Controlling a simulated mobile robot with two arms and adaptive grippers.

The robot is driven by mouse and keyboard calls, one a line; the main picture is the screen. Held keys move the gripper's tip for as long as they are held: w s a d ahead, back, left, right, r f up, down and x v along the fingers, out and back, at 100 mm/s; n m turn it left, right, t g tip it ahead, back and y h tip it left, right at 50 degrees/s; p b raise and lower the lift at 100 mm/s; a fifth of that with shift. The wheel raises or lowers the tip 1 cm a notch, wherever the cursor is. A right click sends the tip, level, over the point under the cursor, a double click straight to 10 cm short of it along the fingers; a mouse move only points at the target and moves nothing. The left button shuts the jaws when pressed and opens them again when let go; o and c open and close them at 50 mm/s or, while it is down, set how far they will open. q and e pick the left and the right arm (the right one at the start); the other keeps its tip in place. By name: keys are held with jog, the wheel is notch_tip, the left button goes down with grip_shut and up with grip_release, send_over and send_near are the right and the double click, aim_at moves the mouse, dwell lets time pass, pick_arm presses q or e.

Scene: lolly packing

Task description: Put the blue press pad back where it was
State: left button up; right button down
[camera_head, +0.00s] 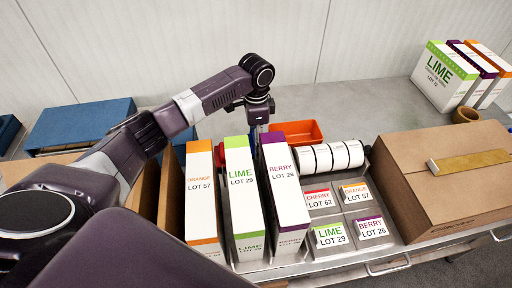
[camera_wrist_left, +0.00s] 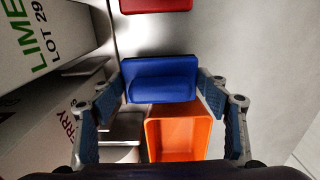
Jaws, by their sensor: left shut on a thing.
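In the head view my left gripper (camera_head: 259,122) points down behind the tall cartons, beside the orange bin; the pad is mostly hidden there. In the wrist view the orange bin (camera_wrist_left: 206,130) lies partly behind the pad. I cannot tell how high the pad is above the surface. My right gripper is not in view.
Tall ORANGE, LIME and BERRY cartons (camera_head: 201,200) stand in front of my left gripper. The orange bin (camera_head: 308,127), white rolls (camera_head: 323,158) and label stacks (camera_head: 330,235) are to the right. A brown box (camera_head: 440,190) is further right. A red thing (camera_wrist_left: 155,5) shows in the wrist view.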

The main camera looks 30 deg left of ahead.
pick_arm(q)
jog(key=shift+f, duration=1.95)
jog(key=o, duration=1)
jog(key=shift+f, duration=0.1)
notch_tip(320, 180, up, 12)
jog(key=shift+r+b, duration=0.15)
jog(key=shift+b, duration=0.3)
